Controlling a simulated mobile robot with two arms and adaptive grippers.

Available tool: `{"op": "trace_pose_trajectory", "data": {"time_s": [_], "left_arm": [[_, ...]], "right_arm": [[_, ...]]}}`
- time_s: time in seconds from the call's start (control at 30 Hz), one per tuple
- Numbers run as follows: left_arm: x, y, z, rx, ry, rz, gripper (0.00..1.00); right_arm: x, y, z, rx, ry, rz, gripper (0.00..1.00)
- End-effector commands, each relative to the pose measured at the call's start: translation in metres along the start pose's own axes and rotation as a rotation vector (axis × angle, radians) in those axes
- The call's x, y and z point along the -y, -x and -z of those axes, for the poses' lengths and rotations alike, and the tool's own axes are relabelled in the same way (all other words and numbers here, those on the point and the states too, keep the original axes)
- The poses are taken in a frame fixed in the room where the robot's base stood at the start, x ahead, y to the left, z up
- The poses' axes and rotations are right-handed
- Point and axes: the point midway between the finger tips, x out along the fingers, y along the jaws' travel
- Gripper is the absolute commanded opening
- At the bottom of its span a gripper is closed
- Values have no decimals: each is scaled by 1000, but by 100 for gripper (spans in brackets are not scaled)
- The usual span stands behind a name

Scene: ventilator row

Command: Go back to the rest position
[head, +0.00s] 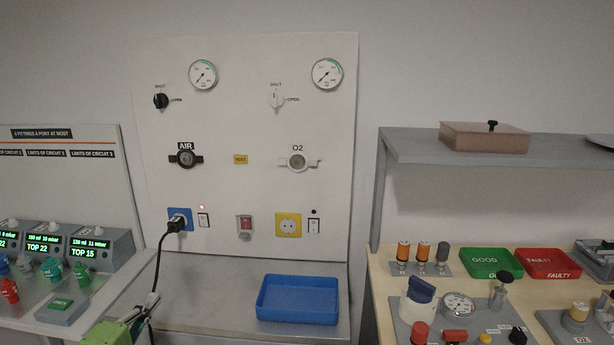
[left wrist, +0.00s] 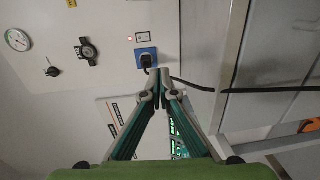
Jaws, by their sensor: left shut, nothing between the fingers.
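My left gripper (head: 152,297) shows at the bottom left of the head view, its green body cut by the lower edge. Its fingers are shut and empty, in front of the steel counter and below the blue socket. In the left wrist view the two fingertips of the gripper (left wrist: 165,73) meet in a point with nothing between them. A black plug (head: 177,224) sits in the blue socket (head: 180,213). Its black cable (head: 160,262) hangs down behind or beside the gripper; I cannot tell whether they touch. My right gripper is not in view.
A blue tray (head: 298,318) stands on the steel counter (head: 210,290). To the right, a wooden bench holds a green tray (head: 491,263), a red tray (head: 548,264) and a gauge fixture (head: 458,305). Displays (head: 44,245) stand at the left. The air above the counter is free.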

Motion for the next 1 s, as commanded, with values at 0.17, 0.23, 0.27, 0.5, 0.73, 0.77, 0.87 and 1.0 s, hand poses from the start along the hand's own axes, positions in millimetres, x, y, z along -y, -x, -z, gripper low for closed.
{"op": "trace_pose_trajectory", "data": {"time_s": [0.17,0.23,0.27,0.5,0.73,0.77,0.87,1.0], "left_arm": [[24,10,-24,53,-128,84,0],[35,15,-34,77,-181,119,0],[40,18,-38,88,-209,137,0],[92,52,-81,215,-469,302,0],[164,127,-131,438,-837,531,0],[173,141,-137,475,-891,563,0],[197,183,-151,590,-1045,654,0],[218,234,-163,725,-1202,747,0]], "right_arm": [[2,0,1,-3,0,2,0],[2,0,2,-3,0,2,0],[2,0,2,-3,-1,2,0],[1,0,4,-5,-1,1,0],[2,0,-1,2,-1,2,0],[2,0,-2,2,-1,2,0],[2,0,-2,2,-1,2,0],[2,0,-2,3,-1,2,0]]}}
